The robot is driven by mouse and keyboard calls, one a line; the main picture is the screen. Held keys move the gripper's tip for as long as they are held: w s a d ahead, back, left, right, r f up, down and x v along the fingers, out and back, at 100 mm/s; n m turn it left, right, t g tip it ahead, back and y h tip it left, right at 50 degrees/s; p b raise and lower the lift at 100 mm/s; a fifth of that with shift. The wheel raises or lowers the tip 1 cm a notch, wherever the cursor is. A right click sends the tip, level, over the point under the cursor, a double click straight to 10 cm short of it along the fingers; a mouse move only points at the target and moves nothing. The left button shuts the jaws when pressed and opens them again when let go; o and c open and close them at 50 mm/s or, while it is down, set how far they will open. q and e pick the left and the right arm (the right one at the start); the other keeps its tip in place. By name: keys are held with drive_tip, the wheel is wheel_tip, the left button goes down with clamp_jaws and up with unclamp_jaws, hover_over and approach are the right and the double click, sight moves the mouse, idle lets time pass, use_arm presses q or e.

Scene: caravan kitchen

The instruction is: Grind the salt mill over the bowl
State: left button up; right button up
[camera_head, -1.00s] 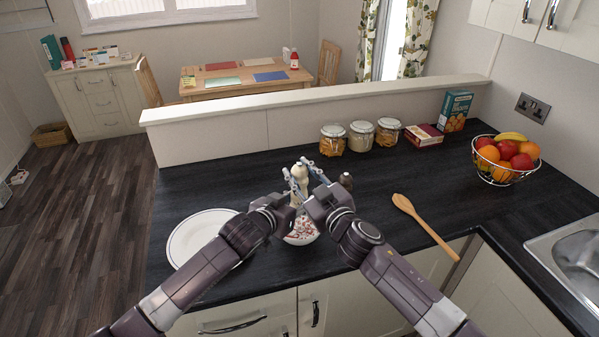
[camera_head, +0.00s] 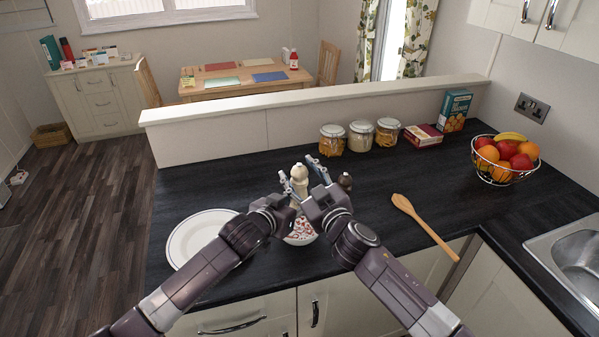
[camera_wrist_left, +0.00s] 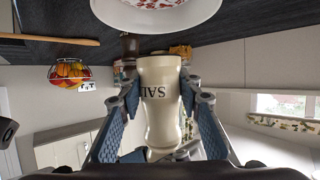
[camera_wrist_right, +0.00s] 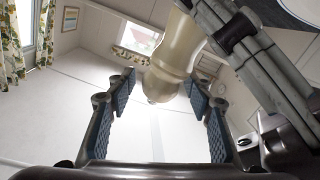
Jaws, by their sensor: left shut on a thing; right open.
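The cream salt mill (camera_head: 299,174) is held above the patterned bowl (camera_head: 301,238), which is partly hidden by my arms. My left gripper (camera_wrist_left: 160,98) is shut on the mill's body; the lettering on the mill (camera_wrist_left: 160,90) appears upside down in the left wrist view. The bowl's white rim (camera_wrist_left: 155,22) shows at the top of that view. My right gripper (camera_wrist_right: 163,88) is open, with the mill's rounded top (camera_wrist_right: 165,80) lying between and beyond its fingers. I cannot tell whether either finger touches it.
A dark mill (camera_head: 345,181) stands just right of my right gripper. A white plate (camera_head: 190,238) lies left of the bowl and a wooden spoon (camera_head: 425,226) to the right. Jars (camera_head: 360,136), a fruit basket (camera_head: 505,160) and a low partition (camera_head: 240,119) are behind.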

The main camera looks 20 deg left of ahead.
sight(300, 164)
drive_tip(key=shift+r, duration=0.1)
wheel_tip(300, 164, up, 10)
drive_tip(key=shift+f, duration=0.1)
drive_tip(key=shift+d, duration=0.1)
idle(0.4)
drive_tip(key=shift+w+d+f, duration=0.15)
drive_tip(key=shift+w+d, duration=0.05)
drive_tip(key=shift+d, duration=0.05)
drive_tip(key=s+d+f+n+g+y, duration=0.4)
drive_tip(key=d+f+n+g+y, duration=0.15)
drive_tip(key=d+f+g, duration=0.35)
drive_tip(key=shift+t, duration=0.7)
drive_tip(key=x, duration=1)
drive_tip(key=shift+w+a+f, duration=0.1)
drive_tip(key=shift+w+f, duration=0.05)
drive_tip(key=shift+f, duration=0.05)
